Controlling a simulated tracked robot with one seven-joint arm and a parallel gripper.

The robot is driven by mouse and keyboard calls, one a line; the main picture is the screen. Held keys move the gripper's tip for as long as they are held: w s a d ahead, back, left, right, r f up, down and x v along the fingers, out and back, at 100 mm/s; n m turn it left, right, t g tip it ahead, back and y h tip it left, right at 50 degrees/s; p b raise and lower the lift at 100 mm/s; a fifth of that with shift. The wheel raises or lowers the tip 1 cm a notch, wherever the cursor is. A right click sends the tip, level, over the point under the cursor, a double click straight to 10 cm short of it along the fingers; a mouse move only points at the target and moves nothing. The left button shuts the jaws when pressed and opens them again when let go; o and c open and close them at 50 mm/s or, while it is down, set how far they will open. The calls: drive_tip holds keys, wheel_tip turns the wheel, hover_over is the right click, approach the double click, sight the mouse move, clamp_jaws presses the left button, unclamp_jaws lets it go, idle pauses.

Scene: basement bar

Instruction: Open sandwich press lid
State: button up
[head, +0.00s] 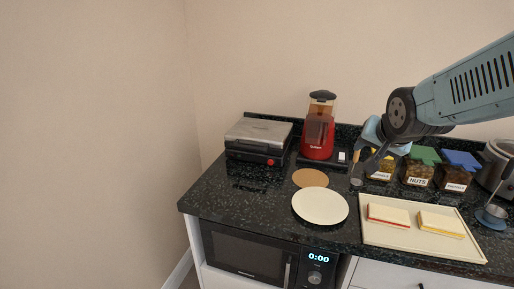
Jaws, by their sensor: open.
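The sandwich press (258,141) stands at the back left of the dark counter, in the head view. It has a silver-grey lid (260,131) that is down, a black lower body and a red knob or light at the front right. My gripper (363,170) points down above the counter, well to the right of the press and apart from it. It is open, and I see nothing between its fingers. The fingers are small in this view.
A red blender (319,126) stands right of the press. A brown disc (310,178) and a cream plate (320,206) lie in front. A tray (385,240) holds two sandwiches. Labelled jars (418,170) stand behind my gripper. A microwave (246,256) is below the counter.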

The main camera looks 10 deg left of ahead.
drive_tip(key=w+a+f+m+t+y, duration=0.1)
drive_tip(key=w+a+f+y, duration=0.1)
drive_tip(key=w+a+f, duration=0.3)
drive_tip(key=w+a+f+m+t+y, duration=0.1)
drive_tip(key=w+a+m+y, duration=0.15)
drive_tip(key=a, duration=0.55)
drive_tip(key=m+t+y, duration=0.1)
drive_tip(key=m+y, duration=0.4)
approach(251, 149)
drive_tip(key=x, duration=1.1)
drive_tip(key=shift+w+a, duration=0.15)
drive_tip(key=shift+a, duration=0.2)
clamp_jaws()
drive_tip(key=shift+d+f, duration=0.1)
drive_tip(key=shift+d, duration=0.15)
drive_tip(key=shift+h, duration=0.25)
